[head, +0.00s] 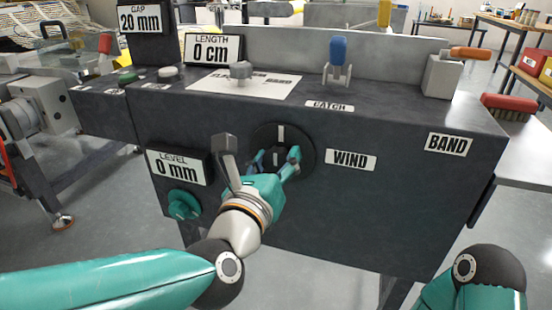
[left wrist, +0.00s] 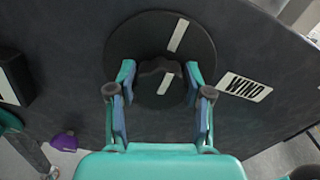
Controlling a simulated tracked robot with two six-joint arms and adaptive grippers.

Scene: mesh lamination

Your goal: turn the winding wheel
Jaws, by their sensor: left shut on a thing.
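The winding wheel (head: 268,134) is a black disc on the front of the dark cabinet, left of the WIND label (head: 350,160). It has a white mark near its top edge and a raised black hub with a second white mark. The wheel (left wrist: 140,35) also shows in the left wrist view, where both marks lean to the right. My left gripper (head: 276,158) is shut on the hub, with one finger on each side of it in the left wrist view (left wrist: 160,80). My right arm shows at the lower right of the head view, but its gripper is out of frame.
Left of the wheel are a LEVEL display (head: 180,167) reading 0 mm and a teal knob (head: 183,204). On the cabinet top stand a LENGTH display (head: 213,50) reading 0 cm, a blue-handled catch (head: 338,55) and an orange-handled lever (head: 468,53).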

